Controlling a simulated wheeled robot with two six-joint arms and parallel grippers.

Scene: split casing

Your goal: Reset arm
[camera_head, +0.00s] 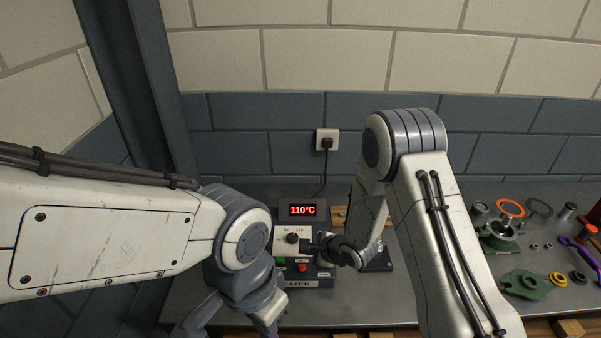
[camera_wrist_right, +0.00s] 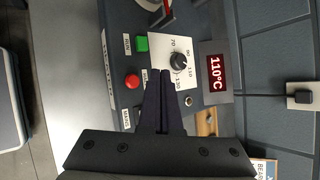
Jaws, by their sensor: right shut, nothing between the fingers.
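My right gripper (camera_head: 308,246) is in front of the heater box's control panel, its arm reaching in from the right. In the right wrist view its two dark fingers (camera_wrist_right: 163,76) are shut together with nothing between them. Their tips overlap the panel beside the black dial (camera_wrist_right: 179,62); I cannot tell whether they touch it. My left arm (camera_head: 110,232) comes in from the left and bends down past the heater's left side; its fingers are not visible. The heater box (camera_head: 318,212) has a red display (camera_head: 303,210) reading 110°C.
The heater has a green button (camera_wrist_right: 141,44) and a red button (camera_wrist_right: 132,81). A wall socket (camera_head: 327,140) with a plugged cable is behind it. Green casing parts (camera_head: 525,284), rings and a purple tool (camera_head: 580,252) lie on the bench at right. Tiled walls close off the back.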

